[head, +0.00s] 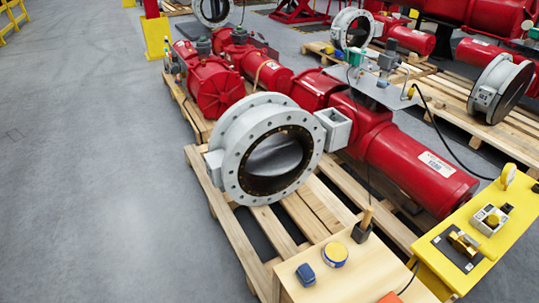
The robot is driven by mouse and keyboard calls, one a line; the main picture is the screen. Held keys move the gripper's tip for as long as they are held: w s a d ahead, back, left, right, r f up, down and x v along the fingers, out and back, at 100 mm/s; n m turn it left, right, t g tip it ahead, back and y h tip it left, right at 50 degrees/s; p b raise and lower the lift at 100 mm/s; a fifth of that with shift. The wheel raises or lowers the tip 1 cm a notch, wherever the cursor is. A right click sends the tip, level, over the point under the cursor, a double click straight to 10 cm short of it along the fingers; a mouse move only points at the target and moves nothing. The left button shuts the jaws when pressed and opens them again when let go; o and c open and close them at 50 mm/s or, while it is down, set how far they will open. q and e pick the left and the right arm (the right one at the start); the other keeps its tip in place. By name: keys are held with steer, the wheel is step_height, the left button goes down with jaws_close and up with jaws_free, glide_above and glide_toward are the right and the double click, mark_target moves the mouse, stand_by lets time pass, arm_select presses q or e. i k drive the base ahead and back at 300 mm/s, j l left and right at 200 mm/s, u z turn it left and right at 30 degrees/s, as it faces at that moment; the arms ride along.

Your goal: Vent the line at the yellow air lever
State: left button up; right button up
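A yellow panel (440,262) stands at the lower right. On it a brass-yellow valve fitting with a handle (463,243) sits on a dark plate, and a light box with a yellow knob (489,220) is beside it. A round gauge (508,176) stands at the panel's far end. A small yellow part (410,92) also shows on the grey plate (382,92) above the red actuator (405,160), near a black hose. I cannot tell for sure which yellow part is the air lever, nor its exact setting. Neither of my grippers shows.
A large grey flanged butterfly valve (238,150) rests with the actuator on a wooden pallet (225,222). Open grey floor (80,170) lies left.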

mark_target(483, 248)
steer(key=z, duration=1.7)
steer(key=k+l, duration=0.1)
steer(key=l, duration=0.45)
